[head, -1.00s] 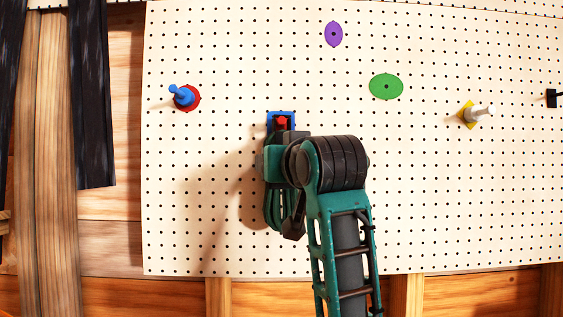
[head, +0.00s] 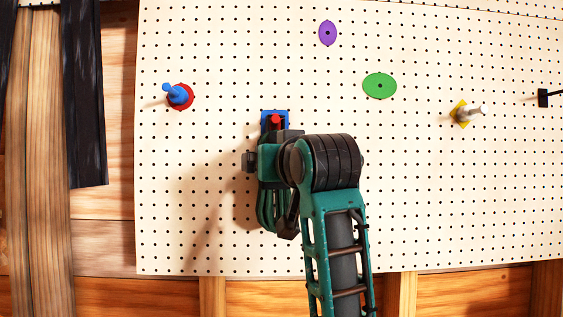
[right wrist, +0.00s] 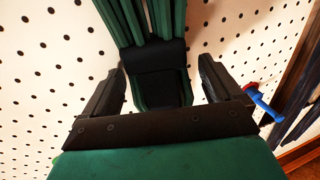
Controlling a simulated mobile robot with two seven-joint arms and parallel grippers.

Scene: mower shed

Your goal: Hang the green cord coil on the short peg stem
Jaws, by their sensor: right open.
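The green cord coil (head: 266,212) hangs at the red peg (head: 275,119) on a blue plate, its lower loops showing below my right wrist in the head view. In the right wrist view the coil (right wrist: 128,20) has a black wrap around its strands. My right gripper (right wrist: 162,85) is open, with one finger on each side of the wrapped part; I cannot tell whether they touch it. My left gripper is not in view. I cannot tell which peg is the short one.
The pegboard (head: 330,230) also bears a blue peg (head: 174,93) on a red plate, a pale peg (head: 474,111) on a yellow plate, and a black fitting (head: 543,98) at far right. Purple (head: 327,33) and green (head: 380,86) ovals show no pegs. Dark planks (head: 85,90) stand at left.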

